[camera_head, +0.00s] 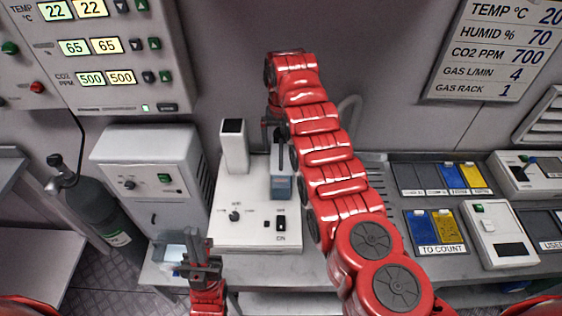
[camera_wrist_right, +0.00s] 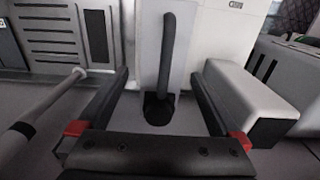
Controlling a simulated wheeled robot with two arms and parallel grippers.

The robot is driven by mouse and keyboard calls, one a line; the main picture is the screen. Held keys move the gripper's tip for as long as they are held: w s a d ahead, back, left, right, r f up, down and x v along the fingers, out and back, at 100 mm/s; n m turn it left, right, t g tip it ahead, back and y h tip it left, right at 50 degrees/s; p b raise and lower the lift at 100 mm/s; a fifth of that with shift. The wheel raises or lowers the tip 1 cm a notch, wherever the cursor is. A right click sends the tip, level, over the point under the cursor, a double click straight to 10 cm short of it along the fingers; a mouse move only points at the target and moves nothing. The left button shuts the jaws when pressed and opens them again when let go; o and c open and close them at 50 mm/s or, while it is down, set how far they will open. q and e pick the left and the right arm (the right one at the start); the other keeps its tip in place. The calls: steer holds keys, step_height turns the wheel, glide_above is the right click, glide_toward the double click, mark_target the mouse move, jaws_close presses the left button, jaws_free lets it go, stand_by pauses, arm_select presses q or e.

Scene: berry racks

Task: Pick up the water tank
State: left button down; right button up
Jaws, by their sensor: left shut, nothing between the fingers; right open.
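A small blue-grey container (camera_head: 281,187), which looks like the water tank, sits on the right side of a white machine (camera_head: 257,212), beside a tall white column (camera_head: 234,147). My right gripper (camera_head: 277,138) is at the back of this machine, partly hidden by its own red arm. In the right wrist view its open fingers (camera_wrist_right: 160,82) lie either side of a dark upright rod or handle (camera_wrist_right: 168,45) in front of a pale surface. I cannot tell whether they touch it. My left gripper (camera_head: 200,262) is shut and empty at the bench's front edge, left of the machine.
A white cabinet (camera_head: 152,173) and a dark gas cylinder (camera_head: 97,211) stand at the left. Trays with blue and yellow pieces (camera_head: 435,228) lie at the right. A pale rod (camera_wrist_right: 50,100) lies left of my right gripper.

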step_height(320, 180, down, 3)
steer(key=shift+a+f+p, duration=0.1)
steer(key=shift+p, duration=0.3)
steer(key=shift+w+f, duration=0.1)
steer(key=shift+f, duration=0.25)
jaws_close()
